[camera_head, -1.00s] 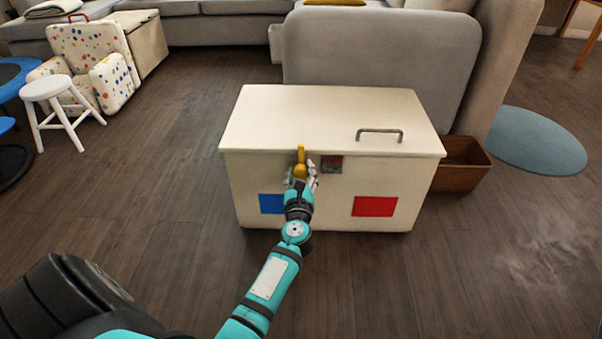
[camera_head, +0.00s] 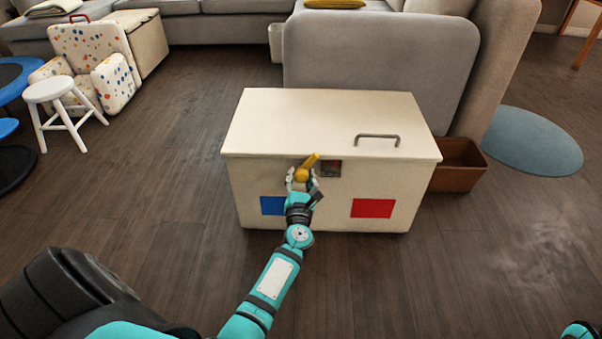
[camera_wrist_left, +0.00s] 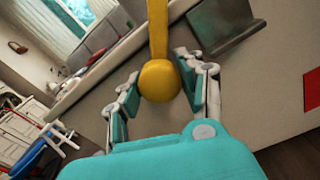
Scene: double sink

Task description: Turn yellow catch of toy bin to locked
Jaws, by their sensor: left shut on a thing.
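The toy bin (camera_head: 300,120) is a cream box with its lid down. On its front, a blue square (camera_head: 272,205) is at left and a red one (camera_head: 372,208) at right. The yellow catch (camera_head: 309,162) has a round hub and a lever tilted to the upper right, towards a dark metal plate (camera_head: 331,167). My left gripper (camera_head: 301,178) is shut on the catch's hub. In the left wrist view the fingers (camera_wrist_left: 158,84) stand on both sides of the round yellow hub (camera_wrist_left: 159,80). My right gripper is out of view.
A grey handle (camera_head: 379,136) is on the lid. A brown box (camera_head: 458,170) stands at the bin's right, a grey sofa (camera_head: 375,60) behind it. A white stool (camera_head: 52,90) is far left. The floor in front is clear.

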